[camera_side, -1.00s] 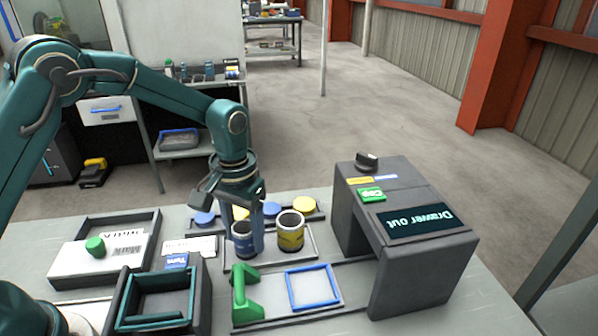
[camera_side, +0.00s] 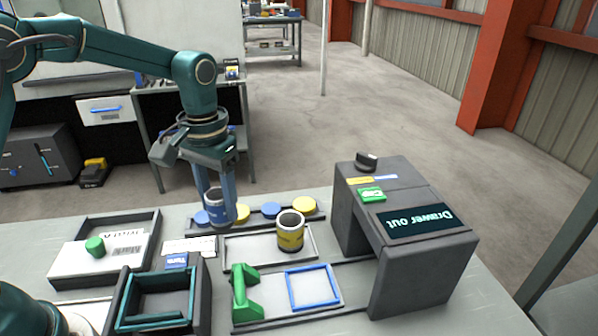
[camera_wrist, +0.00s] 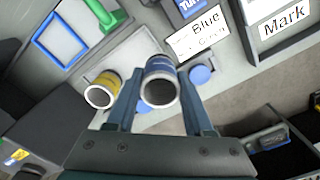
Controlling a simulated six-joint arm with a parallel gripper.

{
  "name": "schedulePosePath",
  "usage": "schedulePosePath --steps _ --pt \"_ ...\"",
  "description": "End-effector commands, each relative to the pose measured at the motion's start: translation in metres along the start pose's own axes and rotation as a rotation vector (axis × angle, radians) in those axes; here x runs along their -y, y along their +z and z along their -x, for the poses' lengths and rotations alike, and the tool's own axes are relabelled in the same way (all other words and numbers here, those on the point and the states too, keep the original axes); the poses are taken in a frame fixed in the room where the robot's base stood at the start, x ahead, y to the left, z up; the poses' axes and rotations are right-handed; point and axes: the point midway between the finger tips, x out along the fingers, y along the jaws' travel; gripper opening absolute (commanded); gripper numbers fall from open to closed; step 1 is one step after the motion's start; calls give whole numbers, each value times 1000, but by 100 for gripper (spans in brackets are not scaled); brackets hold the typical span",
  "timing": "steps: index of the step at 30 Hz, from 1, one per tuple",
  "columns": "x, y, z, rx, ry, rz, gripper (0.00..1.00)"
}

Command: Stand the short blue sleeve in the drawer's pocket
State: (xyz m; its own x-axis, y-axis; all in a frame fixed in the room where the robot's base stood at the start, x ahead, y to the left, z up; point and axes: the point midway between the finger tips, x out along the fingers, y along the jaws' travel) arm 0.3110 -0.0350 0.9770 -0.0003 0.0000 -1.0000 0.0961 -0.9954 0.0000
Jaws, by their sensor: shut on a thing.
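My gripper (camera_side: 218,205) is shut on the short blue sleeve (camera_side: 217,212) and holds it upright above the table, behind the grey tray. In the wrist view the blue sleeve (camera_wrist: 160,84) sits between the two fingers, its dark open end facing the camera. The drawer (camera_side: 270,310) is out at the front of the dark housing (camera_side: 425,275). Its pocket is a blue square frame (camera_side: 313,304), empty, with a green handle (camera_side: 243,291) to its left. The blue frame also shows in the wrist view (camera_wrist: 41,47).
A yellow sleeve (camera_side: 290,232) stands in the grey tray (camera_side: 240,262). Blue and yellow discs (camera_side: 305,206) line the back edge. A dark open box (camera_side: 207,290) and a tray with a green knob (camera_side: 95,246) stand left. The housing's screen reads "Drawer out".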

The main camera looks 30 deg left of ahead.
Motion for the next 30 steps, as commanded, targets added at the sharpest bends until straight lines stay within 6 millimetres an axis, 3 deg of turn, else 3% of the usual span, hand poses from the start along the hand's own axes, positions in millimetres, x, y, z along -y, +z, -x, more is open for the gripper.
schedulePosePath --steps 3,9,14,18,20,23,27,30 --pt "27 5 17 -5 0 8 0" --pt "60 13 37 -5 0 5 0" --pt "72 18 45 4 1 16 0" --pt "74 8 56 -17 -2 43 0" --pt "65 0 59 -24 -2 32 0" --pt "36 -16 60 -34 -1 -21 0" --pt "-23 -30 55 -38 3 -141 0" --pt "-69 -30 48 -37 6 -236 0"
